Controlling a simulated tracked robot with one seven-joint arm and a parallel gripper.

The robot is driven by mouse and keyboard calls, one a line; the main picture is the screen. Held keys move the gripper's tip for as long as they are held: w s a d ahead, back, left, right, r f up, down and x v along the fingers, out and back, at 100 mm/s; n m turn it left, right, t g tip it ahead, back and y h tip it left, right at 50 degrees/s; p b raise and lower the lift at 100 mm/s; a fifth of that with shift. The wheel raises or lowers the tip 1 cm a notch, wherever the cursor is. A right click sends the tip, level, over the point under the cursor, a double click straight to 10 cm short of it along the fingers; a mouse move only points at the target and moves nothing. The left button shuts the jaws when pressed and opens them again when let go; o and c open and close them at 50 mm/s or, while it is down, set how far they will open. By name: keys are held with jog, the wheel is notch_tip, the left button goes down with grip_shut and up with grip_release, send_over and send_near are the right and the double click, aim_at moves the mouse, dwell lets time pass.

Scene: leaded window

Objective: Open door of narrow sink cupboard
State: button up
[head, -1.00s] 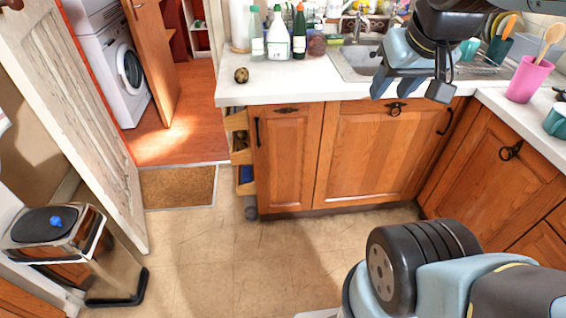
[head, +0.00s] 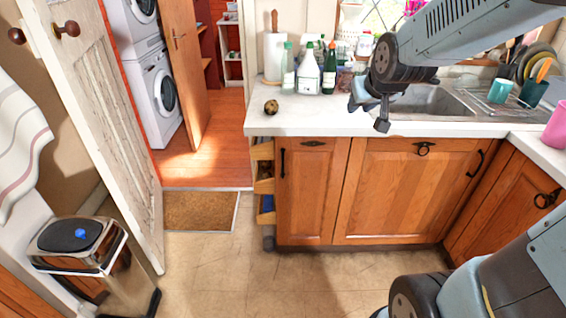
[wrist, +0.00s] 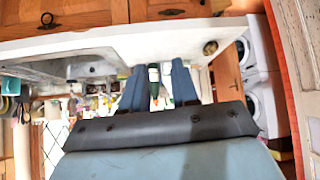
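The narrow sink cupboard door (head: 312,195) is orange-brown wood, left of the wide sink door (head: 405,190), and appears closed. Its black vertical handle (head: 283,163) is near its left edge. A dark pull (head: 313,143) sits at its top and also shows, upside down, in the wrist view (wrist: 172,12). My gripper (head: 370,107) hangs over the worktop near the sink's left end, up and to the right of the narrow door and apart from it. In the wrist view its two fingers (wrist: 157,88) are spread with nothing held between them.
The white worktop (head: 310,115) carries bottles (head: 308,72) and a small dark round object (head: 271,107). An open pull-out rack (head: 263,182) stands left of the narrow door. The tiled floor (head: 220,275) in front is clear. A metal bin (head: 77,245) stands at left.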

jog(key=w+a+f+n+t+y, duration=0.1)
jog(key=w+a+f+t, duration=0.1)
jog(key=w+a+f, duration=0.5)
jog(key=w+a+f+n+t+y, duration=0.15)
jog(key=w+a+f, duration=0.25)
jog(key=w+f, duration=0.6)
jog(key=m+t, duration=0.2)
jog(key=t, duration=0.3)
send_near(283, 167)
jog(key=x, duration=1)
jog(key=shift+w, duration=0.35)
grip_shut()
